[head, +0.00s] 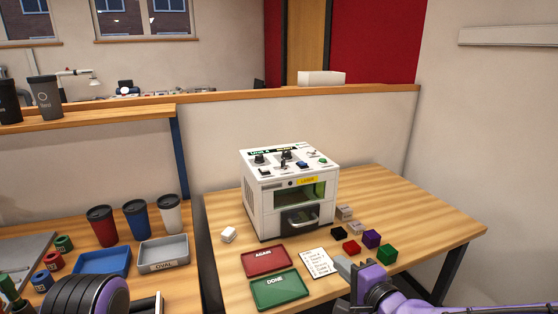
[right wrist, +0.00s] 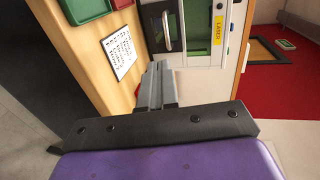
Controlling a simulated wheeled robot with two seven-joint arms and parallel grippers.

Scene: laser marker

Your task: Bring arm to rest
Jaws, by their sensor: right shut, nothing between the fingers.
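The laser marker (head: 262,207) is a white box with knobs on top, a green window and a front handle, standing on the wooden table. My right gripper (head: 343,267) is in front of it, at the table's front edge beside a written card (head: 316,262). In the right wrist view its two grey fingers (right wrist: 158,85) are together and empty, pointing toward the marker's front (right wrist: 204,30), apart from the handle as far as I can tell. A black and purple part of my left arm shows at the lower left of the head view; its fingers are not visible.
A red tray (head: 268,258) and green tray (head: 279,291) lie left of the card. Small black, red, purple and green blocks (head: 387,254) lie to its right. Cups (head: 135,220), a blue tray (head: 101,262) and a grey tray (head: 164,251) stand on the left table. The right table end is clear.

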